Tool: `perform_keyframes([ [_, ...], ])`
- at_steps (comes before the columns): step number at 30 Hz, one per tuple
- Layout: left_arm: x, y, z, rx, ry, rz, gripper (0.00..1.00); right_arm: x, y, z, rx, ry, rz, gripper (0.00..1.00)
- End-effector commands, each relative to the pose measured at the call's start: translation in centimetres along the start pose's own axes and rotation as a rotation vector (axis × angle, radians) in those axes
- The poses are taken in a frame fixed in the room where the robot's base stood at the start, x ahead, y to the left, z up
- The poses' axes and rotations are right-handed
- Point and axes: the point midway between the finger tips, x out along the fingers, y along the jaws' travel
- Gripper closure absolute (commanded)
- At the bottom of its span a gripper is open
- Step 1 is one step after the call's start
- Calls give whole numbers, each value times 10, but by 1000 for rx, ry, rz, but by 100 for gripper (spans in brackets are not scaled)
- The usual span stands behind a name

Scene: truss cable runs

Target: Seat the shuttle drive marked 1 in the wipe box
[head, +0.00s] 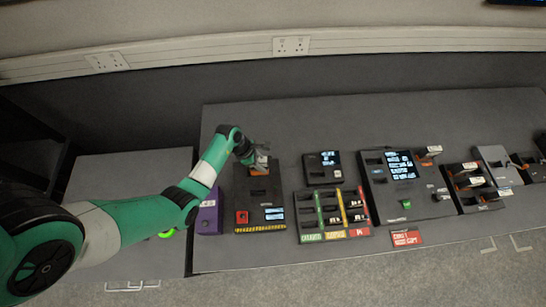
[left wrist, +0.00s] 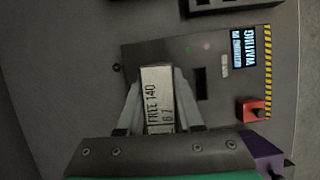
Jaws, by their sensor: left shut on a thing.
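The wipe box (head: 257,212) is a dark unit with a lit screen, a red button and a yellow-black striped front edge. In the left wrist view the wipe box (left wrist: 222,106) shows a dark slot (left wrist: 200,83) and a screen reading "WAITING". My left gripper (head: 259,160) is over the box's far end, shut on a shuttle drive (left wrist: 157,98). The drive has a pale label that seems to read "FREE 140" with a smaller line. I see no mark 1 on it. It appears beside the slot, not in it. My right gripper is not in view.
A purple box (head: 209,214) stands left of the wipe box. To the right are a coloured rack (head: 333,213) with several drives, a small screen unit (head: 323,167) and a larger screen unit (head: 405,182). More bays (head: 472,185) stand farther right.

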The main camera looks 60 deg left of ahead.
Motion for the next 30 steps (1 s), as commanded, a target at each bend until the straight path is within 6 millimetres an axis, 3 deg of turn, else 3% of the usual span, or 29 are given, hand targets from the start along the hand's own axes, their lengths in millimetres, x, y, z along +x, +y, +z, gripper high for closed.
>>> perform_keyframes([
  [3, -14, 11, -12, -45, -2, 21, 100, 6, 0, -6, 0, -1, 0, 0],
  [8, -16, 15, -17, -61, -2, 27, 100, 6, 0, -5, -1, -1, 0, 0],
  [20, 9, 14, -27, -61, -1, 27, 100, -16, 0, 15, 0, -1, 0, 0],
  [30, 14, 15, -28, -60, -1, 26, 100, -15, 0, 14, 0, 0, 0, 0],
])
